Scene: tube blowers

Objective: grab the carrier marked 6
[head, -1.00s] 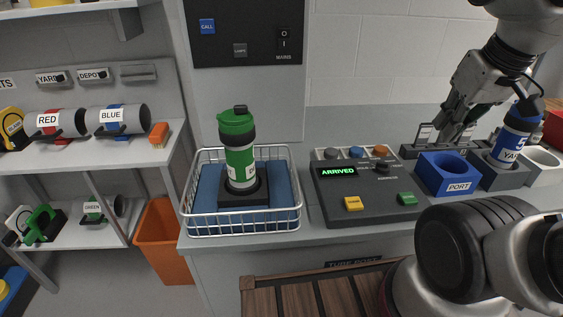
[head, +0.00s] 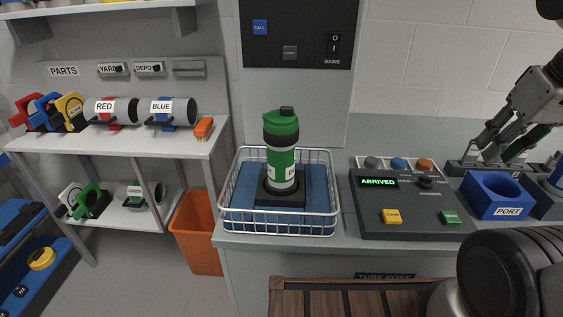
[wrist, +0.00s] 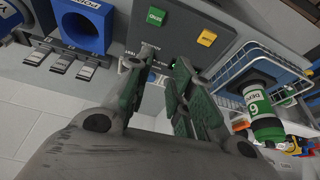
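The carrier marked 6 (wrist: 264,110) shows its number and the word DEPOT on a white label in the wrist view. My gripper (head: 507,148) is at the right of the head view, above the counter's back edge, well apart from the carrier. In the wrist view its fingers (wrist: 163,65) are spread with nothing between them.
A control panel (head: 408,222) reading ARRIVED lies between the basket and a blue PORT block (head: 498,195). A switch board (head: 300,33) hangs behind the basket. Shelves with RED (head: 107,109) and BLUE (head: 170,110) carriers stand left. An orange bin (head: 196,232) is below.

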